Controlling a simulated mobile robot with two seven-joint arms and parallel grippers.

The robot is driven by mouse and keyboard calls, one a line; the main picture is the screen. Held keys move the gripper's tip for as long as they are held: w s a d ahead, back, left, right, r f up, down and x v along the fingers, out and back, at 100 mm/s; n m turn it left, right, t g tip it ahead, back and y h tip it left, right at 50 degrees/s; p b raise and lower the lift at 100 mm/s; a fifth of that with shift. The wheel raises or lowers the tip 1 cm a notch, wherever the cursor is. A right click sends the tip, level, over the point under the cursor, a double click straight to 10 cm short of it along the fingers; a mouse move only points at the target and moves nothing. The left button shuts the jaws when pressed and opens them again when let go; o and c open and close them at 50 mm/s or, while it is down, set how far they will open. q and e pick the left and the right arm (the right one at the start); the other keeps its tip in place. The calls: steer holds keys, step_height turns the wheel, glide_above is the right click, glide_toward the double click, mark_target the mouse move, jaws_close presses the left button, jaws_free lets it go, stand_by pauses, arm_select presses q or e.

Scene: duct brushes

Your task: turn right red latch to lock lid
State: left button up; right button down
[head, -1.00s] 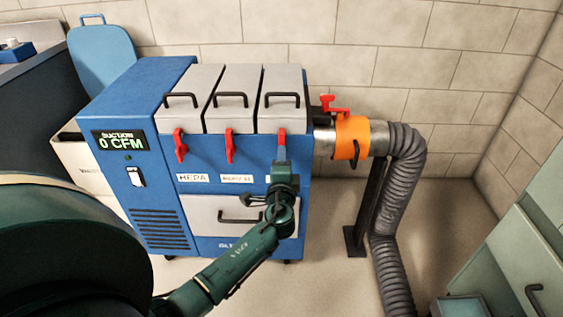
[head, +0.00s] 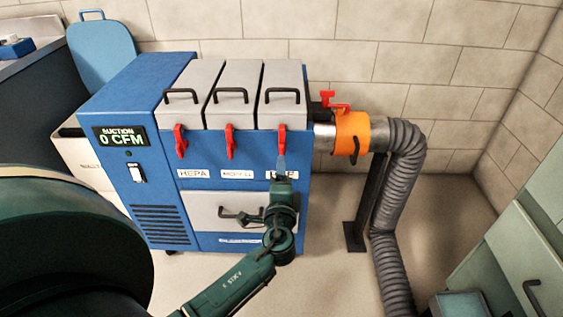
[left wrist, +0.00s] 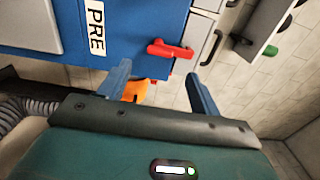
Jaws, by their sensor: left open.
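The right red latch (head: 282,141) is on the blue cabinet's front, just below the right grey lid (head: 281,98). Its handle hangs down, like the two red latches to its left. The lid lies down on the cabinet. My left gripper (head: 281,165) is just below the latch in the head view, its fingers in front of the label under it. In the left wrist view the red latch (left wrist: 170,49) shows beyond and between the two blue fingertips of my open, empty left gripper (left wrist: 158,70). The fingers appear apart from the latch. My right gripper is not in view.
The middle red latch (head: 230,141) and left red latch (head: 180,141) are beside it. A drawer with a black handle (head: 236,216) is below. An orange collar (head: 352,137) with a red lever and a grey hose (head: 398,190) stand at the right.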

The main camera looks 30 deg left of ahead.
arm_select(q)
steer(key=v, duration=0.6)
stand_by(0.4)
